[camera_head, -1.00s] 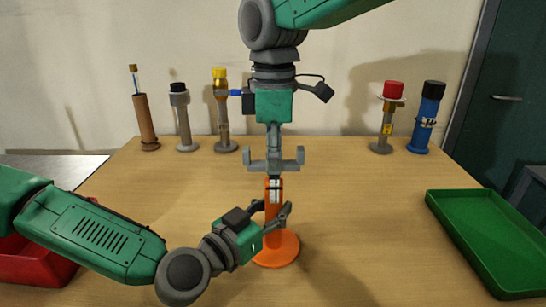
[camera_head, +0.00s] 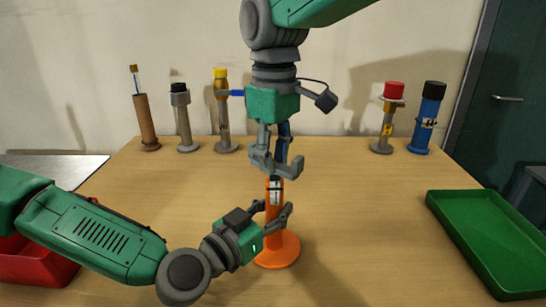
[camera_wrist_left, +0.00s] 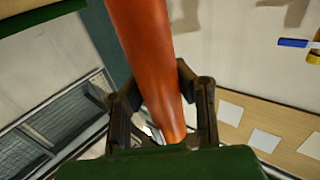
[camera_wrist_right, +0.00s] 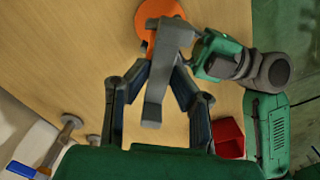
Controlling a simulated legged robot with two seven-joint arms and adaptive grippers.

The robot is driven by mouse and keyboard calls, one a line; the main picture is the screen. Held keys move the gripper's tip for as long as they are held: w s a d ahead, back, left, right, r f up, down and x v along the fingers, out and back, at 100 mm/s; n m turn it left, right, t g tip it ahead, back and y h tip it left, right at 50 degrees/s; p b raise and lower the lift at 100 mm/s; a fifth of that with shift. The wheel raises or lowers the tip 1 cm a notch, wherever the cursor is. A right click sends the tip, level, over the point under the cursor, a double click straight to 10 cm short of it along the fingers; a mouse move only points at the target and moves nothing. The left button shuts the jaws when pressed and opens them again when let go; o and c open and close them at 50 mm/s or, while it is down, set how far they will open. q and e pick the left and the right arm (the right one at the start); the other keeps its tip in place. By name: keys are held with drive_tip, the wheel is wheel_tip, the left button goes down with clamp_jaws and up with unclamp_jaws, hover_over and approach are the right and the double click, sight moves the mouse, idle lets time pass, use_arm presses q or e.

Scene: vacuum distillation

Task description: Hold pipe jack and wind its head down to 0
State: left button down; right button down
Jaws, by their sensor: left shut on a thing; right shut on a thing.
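The orange pipe jack (camera_head: 278,246) stands upright on its round base near the middle of the table. My left gripper (camera_head: 275,212) is shut around its orange column from the left; the column also passes between the fingers in the left wrist view (camera_wrist_left: 148,60). My right gripper (camera_head: 272,160) comes down from above and is shut at the jack's grey forked head (camera_head: 262,165). In the right wrist view the head (camera_wrist_right: 157,85) lies between the fingers, above the orange base (camera_wrist_right: 150,20). The fingers hide part of the head.
At the back stand several pipe-like pieces, including a yellow-capped one (camera_head: 222,115), a red-capped one (camera_head: 388,120) and a blue one (camera_head: 427,120). A green tray (camera_head: 490,240) is at the right and a red bin (camera_head: 35,262) at the left. Table around the jack is clear.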

drive_tip(key=shift+w+r, duration=0.15)
drive_tip(key=shift+r, duration=0.1)
drive_tip(key=c, duration=1.4)
unclamp_jaws()
drive_tip(key=shift+f, duration=0.1)
wheel_tip(320, 180, up, 12)
